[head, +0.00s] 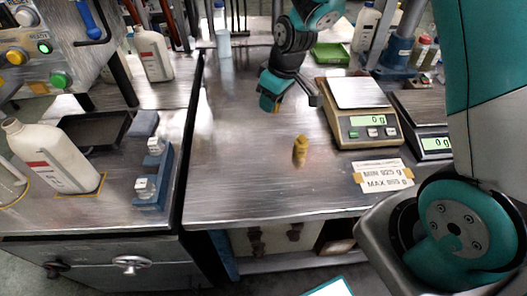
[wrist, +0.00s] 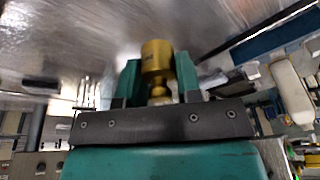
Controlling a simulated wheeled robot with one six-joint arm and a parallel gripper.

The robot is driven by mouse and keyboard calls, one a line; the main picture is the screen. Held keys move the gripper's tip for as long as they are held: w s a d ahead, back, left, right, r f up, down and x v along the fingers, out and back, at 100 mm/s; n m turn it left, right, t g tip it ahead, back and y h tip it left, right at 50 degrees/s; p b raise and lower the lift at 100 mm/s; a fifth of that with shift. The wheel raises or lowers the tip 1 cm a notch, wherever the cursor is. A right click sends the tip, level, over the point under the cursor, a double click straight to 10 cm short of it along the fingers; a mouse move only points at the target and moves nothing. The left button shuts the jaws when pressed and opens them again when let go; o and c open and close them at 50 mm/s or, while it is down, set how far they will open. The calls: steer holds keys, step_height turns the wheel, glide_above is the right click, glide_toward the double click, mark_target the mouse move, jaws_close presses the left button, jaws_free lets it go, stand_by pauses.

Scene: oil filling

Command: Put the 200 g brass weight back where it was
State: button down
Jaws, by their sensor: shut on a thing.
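My gripper (head: 270,104) is over the middle of the steel bench, left of the near scale. In the wrist view, my gripper (wrist: 160,80) has its teal fingers shut on a brass weight (wrist: 156,58), a cylinder with a narrower neck and knob. In the head view only a small yellowish patch of it shows at the fingers. A second brass-coloured weight (head: 300,150) stands upright on the bench, nearer the front and apart from the gripper. I cannot read a mass on either weight. The near scale (head: 358,122) has an empty pan and reads 0 g.
A second scale (head: 425,132) stands at the right, partly hidden by my arm, also reading 0 g. A limit card (head: 383,176) lies before the scales. A green tray (head: 331,53) is behind. A white bottle (head: 52,158) stands on the left bench. The bench's front left is clear.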

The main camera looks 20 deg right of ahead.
steer(key=a+r+n+g+y+b, duration=0.1)
steer(key=a+r+n+b, duration=0.3)
steer(key=n, duration=0.3)
steer(key=p, duration=0.2)
glide_toward(254, 152)
steer(key=shift+n, duration=0.4)
steer(key=x, duration=0.6)
steer(key=shift+w+f, duration=0.15)
steer(key=shift+f, duration=0.15)
steer(key=shift+f, duration=0.2)
steer(key=c, duration=0.8)
jaws_free()
steer(key=shift+r, duration=0.1)
steer(key=shift+r, duration=0.1)
